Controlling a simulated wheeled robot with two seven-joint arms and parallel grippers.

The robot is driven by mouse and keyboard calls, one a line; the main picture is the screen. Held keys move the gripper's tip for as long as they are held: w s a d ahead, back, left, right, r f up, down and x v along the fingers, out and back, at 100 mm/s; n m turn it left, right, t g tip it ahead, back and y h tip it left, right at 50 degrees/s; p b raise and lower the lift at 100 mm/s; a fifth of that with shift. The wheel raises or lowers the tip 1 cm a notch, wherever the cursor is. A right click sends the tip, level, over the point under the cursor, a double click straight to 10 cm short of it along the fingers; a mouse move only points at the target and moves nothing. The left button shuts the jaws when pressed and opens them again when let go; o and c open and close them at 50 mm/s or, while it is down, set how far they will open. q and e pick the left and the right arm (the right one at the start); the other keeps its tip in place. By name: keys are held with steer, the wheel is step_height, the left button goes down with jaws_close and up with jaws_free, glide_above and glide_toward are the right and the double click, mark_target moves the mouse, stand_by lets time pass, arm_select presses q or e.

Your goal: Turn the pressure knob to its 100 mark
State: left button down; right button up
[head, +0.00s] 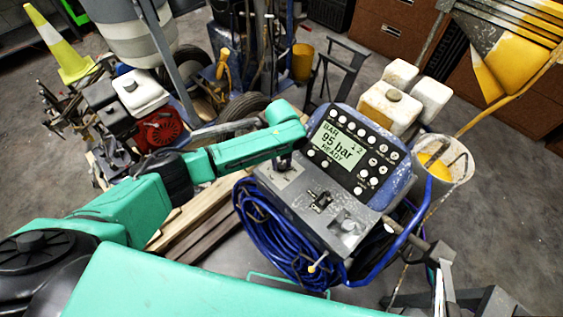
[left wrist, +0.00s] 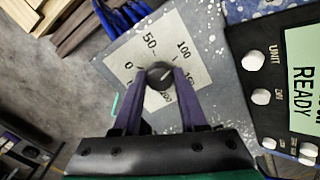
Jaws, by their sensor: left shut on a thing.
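The pressure knob (left wrist: 160,75) is a small dark round knob on a pale scale plate (left wrist: 120,62) marked 0, 50, 100, 150 and 200. My left gripper (left wrist: 160,82) is shut on the knob, one purple finger on each side. I cannot read exactly where the knob's pointer stands. In the head view my left gripper (head: 284,161) reaches down onto the grey top of the machine, and it hides the knob there. The machine's display (head: 337,143) reads 95 bar and READY.
The control panel with round white buttons (head: 378,163) stands close to my left gripper. A coiled blue hose (head: 262,235) hangs below the grey top. A white bucket (head: 447,158) and white containers (head: 390,108) stand beyond the panel. Open floor (head: 510,205) lies to the right.

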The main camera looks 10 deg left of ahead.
mark_target(282, 165)
arm_select(q)
steer(key=shift+r+m, duration=0.1)
steer(key=shift+m, duration=0.5)
steer(key=shift+c, duration=2.2)
jaws_free()
step_height(282, 165, up, 15)
steer(key=b, duration=0.1)
steer(key=shift+f, duration=0.2)
